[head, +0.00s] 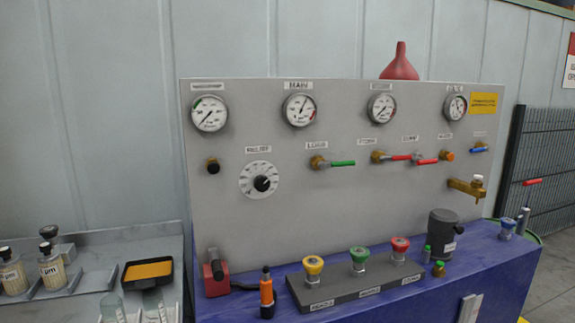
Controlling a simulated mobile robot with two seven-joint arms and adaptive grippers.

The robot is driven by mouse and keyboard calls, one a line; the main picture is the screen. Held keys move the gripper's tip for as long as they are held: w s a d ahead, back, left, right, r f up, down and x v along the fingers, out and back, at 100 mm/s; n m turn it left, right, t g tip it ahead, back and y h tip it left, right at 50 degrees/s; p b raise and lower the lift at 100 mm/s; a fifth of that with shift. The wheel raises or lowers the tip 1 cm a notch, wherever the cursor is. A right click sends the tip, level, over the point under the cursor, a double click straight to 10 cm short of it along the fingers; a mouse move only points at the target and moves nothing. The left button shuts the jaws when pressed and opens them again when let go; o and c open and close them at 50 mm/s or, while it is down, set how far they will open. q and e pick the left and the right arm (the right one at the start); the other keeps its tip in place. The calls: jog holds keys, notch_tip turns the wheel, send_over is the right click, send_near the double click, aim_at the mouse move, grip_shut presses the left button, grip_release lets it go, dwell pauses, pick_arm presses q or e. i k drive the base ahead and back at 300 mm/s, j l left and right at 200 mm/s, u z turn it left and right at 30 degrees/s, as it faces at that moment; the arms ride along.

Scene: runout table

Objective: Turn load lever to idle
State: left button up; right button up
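The load lever (342,163) has a green handle on a brass valve body (318,162), under a small label on the grey panel (330,215). The label appears to read "LOAD". The handle points right, roughly horizontal. Any markings for its positions are too small to tell. Neither of my grippers shows in the head view.
Red-handled levers (400,157) sit right of the load lever, with a round relief dial (259,179) to its left. Gauges (300,110) line the panel top. Yellow, green and red knobs (359,258) stand on a block below. A dark cylinder (442,235) stands right.

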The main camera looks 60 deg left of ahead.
aim_at(322, 165)
jog(key=u, duration=1.55)
